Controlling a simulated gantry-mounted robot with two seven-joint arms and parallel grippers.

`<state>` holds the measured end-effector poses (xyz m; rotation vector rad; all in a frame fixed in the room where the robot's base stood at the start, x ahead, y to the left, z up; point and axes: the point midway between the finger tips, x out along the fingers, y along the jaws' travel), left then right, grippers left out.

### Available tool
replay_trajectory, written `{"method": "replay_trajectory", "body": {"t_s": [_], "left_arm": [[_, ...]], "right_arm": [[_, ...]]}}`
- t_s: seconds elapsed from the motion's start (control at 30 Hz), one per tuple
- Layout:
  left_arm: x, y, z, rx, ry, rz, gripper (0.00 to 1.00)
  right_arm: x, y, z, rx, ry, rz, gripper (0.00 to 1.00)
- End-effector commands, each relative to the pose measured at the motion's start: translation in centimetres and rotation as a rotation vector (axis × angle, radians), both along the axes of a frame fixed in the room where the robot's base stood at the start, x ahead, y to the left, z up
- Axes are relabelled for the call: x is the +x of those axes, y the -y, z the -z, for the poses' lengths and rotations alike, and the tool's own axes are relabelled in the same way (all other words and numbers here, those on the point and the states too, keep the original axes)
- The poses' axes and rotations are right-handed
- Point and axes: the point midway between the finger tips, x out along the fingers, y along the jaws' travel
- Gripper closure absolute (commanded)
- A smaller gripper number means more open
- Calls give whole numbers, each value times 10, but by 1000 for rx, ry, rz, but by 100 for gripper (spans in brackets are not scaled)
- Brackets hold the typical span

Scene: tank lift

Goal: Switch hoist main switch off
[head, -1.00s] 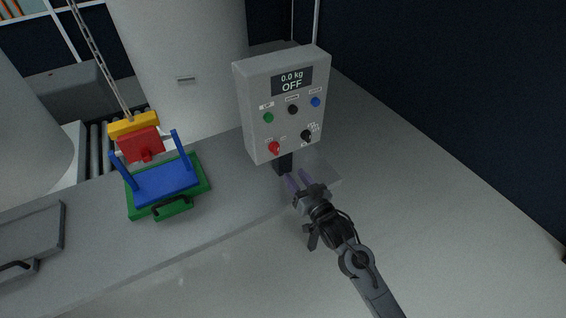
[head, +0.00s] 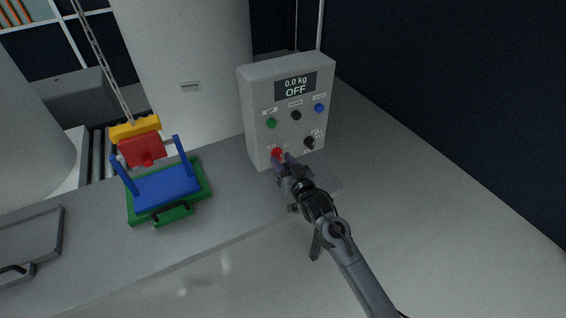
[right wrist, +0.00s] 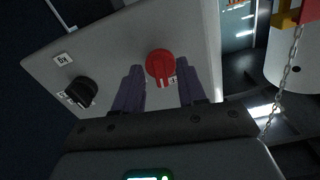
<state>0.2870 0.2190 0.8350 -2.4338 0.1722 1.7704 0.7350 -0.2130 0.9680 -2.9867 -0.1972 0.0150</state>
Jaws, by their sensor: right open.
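The hoist control box (head: 259,110) stands on the grey bench, and its display reads 0.0 kg and OFF. The red rotary switch (head: 277,153) is at its lower left, partly hidden by my right gripper (head: 282,159). In the right wrist view the red knob (right wrist: 160,66) sits between and just beyond the two purple fingers of my right gripper (right wrist: 158,88). These fingers are open, with a gap on each side of the knob. A black rotary switch (head: 309,142) is at the box's lower right; it also shows in the right wrist view (right wrist: 82,91). My left gripper is not in view.
Green (head: 271,123), black (head: 296,115) and blue (head: 319,108) buttons sit above the switches. The floor in front of the bench is clear.

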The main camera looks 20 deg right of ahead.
Motion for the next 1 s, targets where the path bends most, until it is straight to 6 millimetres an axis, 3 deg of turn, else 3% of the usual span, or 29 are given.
{"method": "replay_trajectory", "body": {"t_s": [0.17, 0.43, 0.6, 0.83, 1.0], "left_arm": [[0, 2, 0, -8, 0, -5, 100], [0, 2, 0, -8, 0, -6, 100], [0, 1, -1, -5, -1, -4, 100], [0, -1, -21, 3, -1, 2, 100], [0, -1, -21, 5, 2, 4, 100]], "right_arm": [[0, 0, 0, 0, 0, 0, 60], [0, 0, 0, 0, 0, 0, 99], [0, 0, -1, -4, 1, 0, 100], [0, 0, -3, -139, 16, 0, 100], [0, 1, 0, -165, 23, 0, 100]]}}
